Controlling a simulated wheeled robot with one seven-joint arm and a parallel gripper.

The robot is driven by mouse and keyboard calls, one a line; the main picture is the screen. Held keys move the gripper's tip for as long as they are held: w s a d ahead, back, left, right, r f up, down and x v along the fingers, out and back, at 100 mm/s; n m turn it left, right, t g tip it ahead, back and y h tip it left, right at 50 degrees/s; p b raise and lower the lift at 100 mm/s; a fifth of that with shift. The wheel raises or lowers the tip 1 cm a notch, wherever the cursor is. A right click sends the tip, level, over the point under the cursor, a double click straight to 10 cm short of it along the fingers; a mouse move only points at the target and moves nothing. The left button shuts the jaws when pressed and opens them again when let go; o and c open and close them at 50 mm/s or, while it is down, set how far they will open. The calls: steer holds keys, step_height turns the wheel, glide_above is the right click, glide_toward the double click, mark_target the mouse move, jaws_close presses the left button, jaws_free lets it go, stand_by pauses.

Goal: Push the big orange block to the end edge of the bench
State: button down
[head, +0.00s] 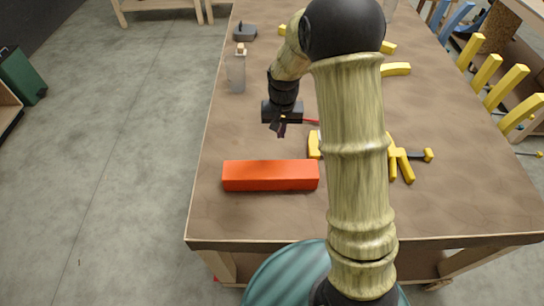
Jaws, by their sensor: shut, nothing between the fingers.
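The big orange block (270,176) lies flat on the brown bench (285,220), long side across the picture, near the bench's front edge and close to its left edge. A strip of bare bench top lies between the block and the front edge. My gripper (281,130) points down beyond the block, on its far side, apart from it in the picture. Its fingers are shut and hold nothing. Its height above the bench is hard to tell. My arm hides part of the bench to the right of the block.
Yellow pieces (402,163) lie right of my arm, with another (314,145) close behind the block. A translucent container (236,72) and a grey object (245,32) stand at the far left. Yellow chair-like slats (487,73) line the right side. The front left of the bench is clear.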

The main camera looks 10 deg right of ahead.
mark_target(271, 175)
steer(key=w+a+f, duration=0.2)
steer(key=w, duration=0.1)
steer(key=shift+w+a+f, duration=0.1)
steer(key=shift+f, duration=0.25)
step_height(271, 175, down, 10)
steer(key=p, duration=0.3)
steer(key=shift+r+p, duration=0.25)
steer(key=shift+p, duration=0.15)
steer(key=shift+s+f+p, duration=0.1)
steer(key=shift+s+p, duration=0.3)
steer(key=shift+p, duration=0.05)
steer(key=s, duration=0.1)
steer(key=s+p, duration=0.1)
steer(key=s, duration=0.1)
steer(key=shift+a, duration=0.25)
steer(key=shift+f, duration=0.2)
steer(key=shift+s, duration=0.25)
